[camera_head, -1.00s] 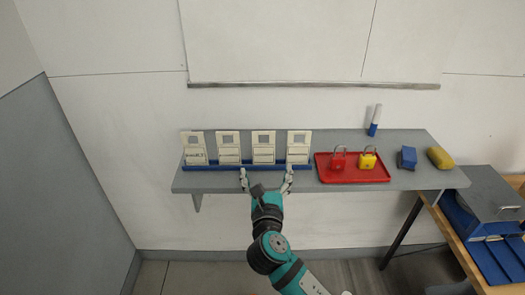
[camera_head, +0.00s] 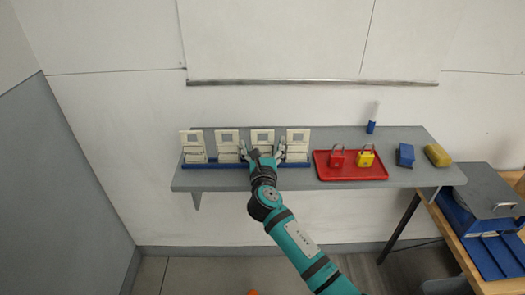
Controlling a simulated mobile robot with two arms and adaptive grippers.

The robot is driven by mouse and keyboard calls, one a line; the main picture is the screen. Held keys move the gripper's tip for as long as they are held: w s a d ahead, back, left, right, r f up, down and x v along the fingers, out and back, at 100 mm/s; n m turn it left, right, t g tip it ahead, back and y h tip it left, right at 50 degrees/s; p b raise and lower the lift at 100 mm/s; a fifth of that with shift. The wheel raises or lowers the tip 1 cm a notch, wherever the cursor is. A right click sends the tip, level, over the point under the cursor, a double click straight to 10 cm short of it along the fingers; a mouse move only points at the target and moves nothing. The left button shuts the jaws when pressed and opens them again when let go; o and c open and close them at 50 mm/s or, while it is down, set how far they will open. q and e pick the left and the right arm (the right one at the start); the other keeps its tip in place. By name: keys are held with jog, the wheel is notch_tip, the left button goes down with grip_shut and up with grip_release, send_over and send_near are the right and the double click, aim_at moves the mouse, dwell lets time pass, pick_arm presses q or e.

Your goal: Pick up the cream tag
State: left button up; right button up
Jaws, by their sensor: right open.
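Several cream tags stand upright in a row in a blue rack (camera_head: 207,165) on the grey shelf. One cream tag (camera_head: 192,143) is at the left end, another (camera_head: 227,139) is beside it, a third (camera_head: 262,137) is behind my gripper, and one (camera_head: 298,138) is at the right end. My right gripper (camera_head: 262,148) is open, its fingers spread to either side of the third tag from the left. The gripper hides that tag's lower part, and I cannot tell whether the fingers touch it. My left gripper is not in view.
A red tray (camera_head: 350,174) right of the rack holds a red padlock (camera_head: 337,159) and a yellow padlock (camera_head: 366,158). A whiteboard hangs above the shelf (camera_head: 400,178).

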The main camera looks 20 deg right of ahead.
jog(key=shift+s, duration=0.1)
jog(key=c, duration=1.3)
jog(key=shift+o, duration=0.2)
jog(key=shift+r, duration=0.1)
